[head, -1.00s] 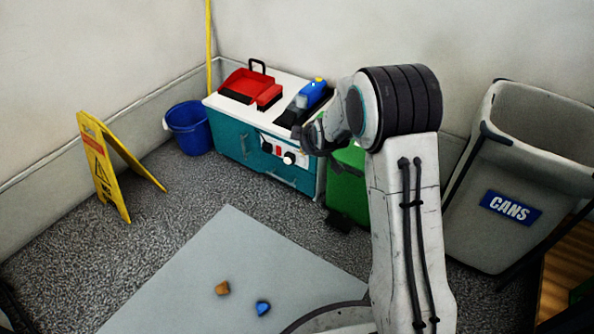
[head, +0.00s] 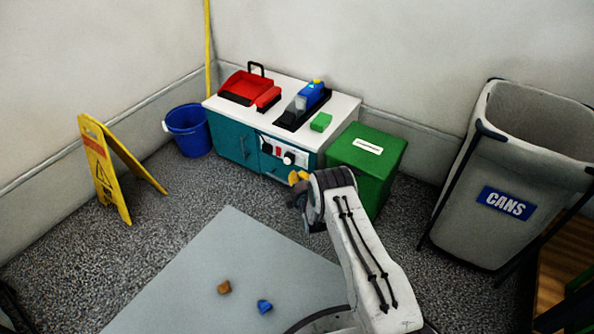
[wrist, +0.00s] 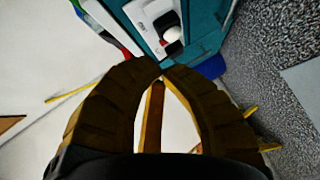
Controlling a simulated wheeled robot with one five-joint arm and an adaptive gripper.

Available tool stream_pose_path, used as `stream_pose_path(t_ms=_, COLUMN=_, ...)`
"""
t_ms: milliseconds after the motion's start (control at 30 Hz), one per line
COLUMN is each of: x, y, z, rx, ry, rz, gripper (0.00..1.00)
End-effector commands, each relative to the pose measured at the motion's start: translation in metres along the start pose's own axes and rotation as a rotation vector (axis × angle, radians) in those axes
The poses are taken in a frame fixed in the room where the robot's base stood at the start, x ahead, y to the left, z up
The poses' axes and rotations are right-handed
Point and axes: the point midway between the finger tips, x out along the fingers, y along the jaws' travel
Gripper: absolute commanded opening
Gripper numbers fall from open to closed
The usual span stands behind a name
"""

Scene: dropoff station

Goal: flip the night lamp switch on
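A white control panel (head: 284,156) is on the front of the teal cabinet, just under its white top. It carries a dark block, a small red switch (head: 278,151) and a round white knob (head: 289,158). The panel (wrist: 138,15) and white knob (wrist: 171,34) also show at the top of the wrist view, beyond my fingers. My gripper (wrist: 161,75) is shut and empty, its brown fingertips meeting. In the head view my gripper (head: 298,177) is in front of and below the panel's right end, apparently apart from it. I cannot tell the switch's position or see a lamp.
A red dustpan (head: 245,84), a blue bottle (head: 310,95) and a green sponge (head: 321,122) are on the cabinet (head: 232,144). A green bin (head: 372,160) stands right of it, a blue bucket (head: 188,130) left. A yellow floor sign (head: 97,165) is farther left.

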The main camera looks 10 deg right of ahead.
Motion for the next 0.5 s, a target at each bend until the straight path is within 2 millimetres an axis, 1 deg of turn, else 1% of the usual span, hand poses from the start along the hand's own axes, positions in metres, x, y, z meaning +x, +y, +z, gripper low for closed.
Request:
stream_pose_path(t_ms=33, x=-0.002, y=-0.013, z=0.003, rx=-0.023, ry=0.004, rz=0.016, gripper=0.00)
stream_pose_path(t_ms=200, x=-0.009, y=-0.035, z=0.008, rx=-0.091, ry=0.015, rz=0.076, gripper=0.00)
stream_pose_path(t_ms=367, x=-0.015, y=-0.048, z=0.011, rx=-0.129, ry=0.019, rz=0.111, gripper=0.00)
stream_pose_path(t_ms=500, x=-0.018, y=-0.052, z=0.012, rx=-0.145, ry=0.021, rz=0.126, gripper=0.00)
